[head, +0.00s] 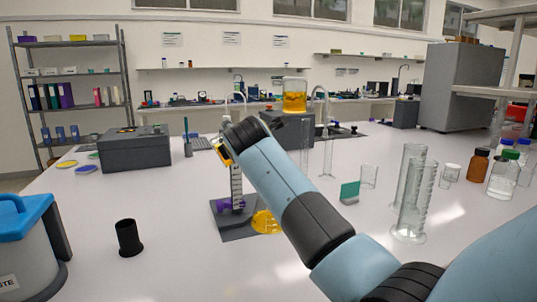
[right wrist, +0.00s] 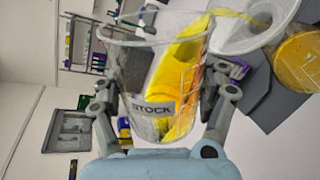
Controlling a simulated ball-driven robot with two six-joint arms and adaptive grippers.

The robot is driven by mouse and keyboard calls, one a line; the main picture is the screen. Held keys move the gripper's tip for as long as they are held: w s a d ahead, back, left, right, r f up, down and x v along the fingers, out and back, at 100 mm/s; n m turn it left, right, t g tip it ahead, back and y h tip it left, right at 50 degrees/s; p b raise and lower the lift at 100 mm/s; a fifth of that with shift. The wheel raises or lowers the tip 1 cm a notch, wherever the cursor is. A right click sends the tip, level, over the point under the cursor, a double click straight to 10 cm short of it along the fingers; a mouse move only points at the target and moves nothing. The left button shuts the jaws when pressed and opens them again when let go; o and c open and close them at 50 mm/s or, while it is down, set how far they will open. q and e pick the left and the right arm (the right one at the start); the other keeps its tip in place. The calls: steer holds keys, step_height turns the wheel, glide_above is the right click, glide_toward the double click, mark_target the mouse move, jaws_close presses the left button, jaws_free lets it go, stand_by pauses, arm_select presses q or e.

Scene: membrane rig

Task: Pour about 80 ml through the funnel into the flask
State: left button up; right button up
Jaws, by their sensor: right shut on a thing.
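My right gripper (right wrist: 165,100) is shut on a clear beaker labelled STOCK (right wrist: 152,108). The beaker is tilted, with yellow liquid along one side up to its lip. A yellow stream (right wrist: 238,14) runs from the lip into the pale funnel (right wrist: 257,38). The flask (right wrist: 300,58) beside the funnel shows yellow liquid; in the head view the flask (head: 265,222) stands on a dark base plate (head: 240,232). In the head view my arm hides most of the held beaker and the funnel. My left gripper is in neither view.
Tall clear cylinders (head: 410,195) and a small green block (head: 349,192) stand right of my arm. A black cup (head: 129,238) and a blue-lidded waste bin (head: 25,240) are at left. Another beaker of amber liquid (head: 294,97) is behind.

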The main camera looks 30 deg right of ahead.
steer(key=shift+d+r+m+y+p, duration=0.2)
steer(key=shift+r+m+y+p, duration=0.25)
steer(key=shift+r+m, duration=0.15)
stand_by(3.0)
steer(key=shift+f, duration=0.1)
steer(key=f+n+b, duration=0.1)
steer(key=f+n+h+b, duration=0.1)
steer(key=shift+a+f+h+b, duration=0.25)
steer(key=shift+a+f+b, duration=0.05)
steer(key=shift+f+b, duration=0.1)
steer(key=shift+w+r+n, duration=0.1)
steer(key=shift+n, duration=0.3)
steer(key=shift+a+f+n+h+b, duration=0.1)
steer(key=shift+f+n+h+b, duration=0.3)
steer(key=shift+f+n+b, duration=0.25)
steer(key=shift+a+r, duration=0.1)
steer(key=shift+n, duration=0.25)
stand_by(0.3)
